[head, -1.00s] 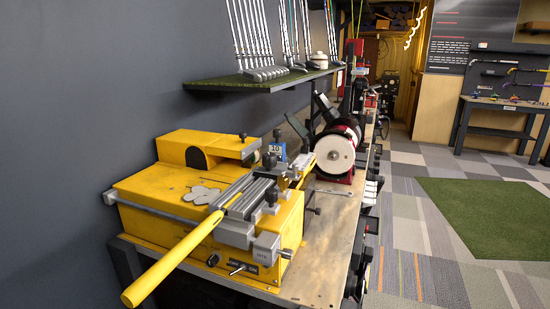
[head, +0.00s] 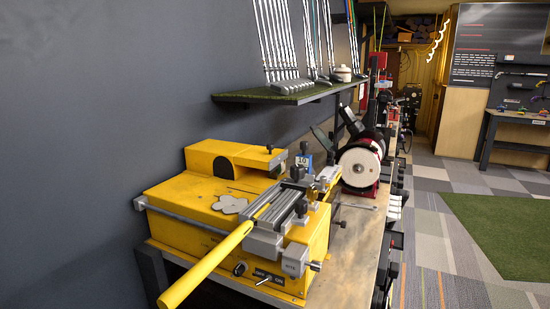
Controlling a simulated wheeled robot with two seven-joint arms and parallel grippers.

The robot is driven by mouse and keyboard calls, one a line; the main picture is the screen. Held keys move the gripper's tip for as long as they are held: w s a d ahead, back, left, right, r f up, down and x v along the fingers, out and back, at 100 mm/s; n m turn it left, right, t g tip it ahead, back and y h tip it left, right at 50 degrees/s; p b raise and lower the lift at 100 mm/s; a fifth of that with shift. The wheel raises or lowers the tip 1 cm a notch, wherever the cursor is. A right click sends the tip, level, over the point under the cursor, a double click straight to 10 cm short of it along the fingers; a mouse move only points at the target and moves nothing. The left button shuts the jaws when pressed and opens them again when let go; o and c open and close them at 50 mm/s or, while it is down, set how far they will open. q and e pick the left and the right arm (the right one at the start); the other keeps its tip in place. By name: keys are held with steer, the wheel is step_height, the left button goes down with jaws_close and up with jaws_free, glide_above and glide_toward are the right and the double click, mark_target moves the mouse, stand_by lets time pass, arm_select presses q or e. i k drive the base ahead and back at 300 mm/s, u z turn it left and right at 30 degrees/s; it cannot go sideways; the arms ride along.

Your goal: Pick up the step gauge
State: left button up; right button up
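A flat, light grey piece with a lobed, stepped outline (head: 229,204) lies on top of the yellow machine (head: 175,205), left of its clamp. It may be the step gauge, but I cannot tell for certain. A yellow bar (head: 205,270) sticks out of the metal clamp (head: 275,212) toward the lower left. Neither of my grippers is in view.
The machine stands on a workbench (head: 355,250) along the grey wall. A grinder with a pale wheel (head: 361,165) stands farther back on it. A green shelf (head: 265,96) with a row of clubs overhangs the bench. The carpeted floor to the right is open.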

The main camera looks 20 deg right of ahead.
mark_target(304, 159)
steer(key=i, duration=0.5)
steer(key=z, duration=0.75)
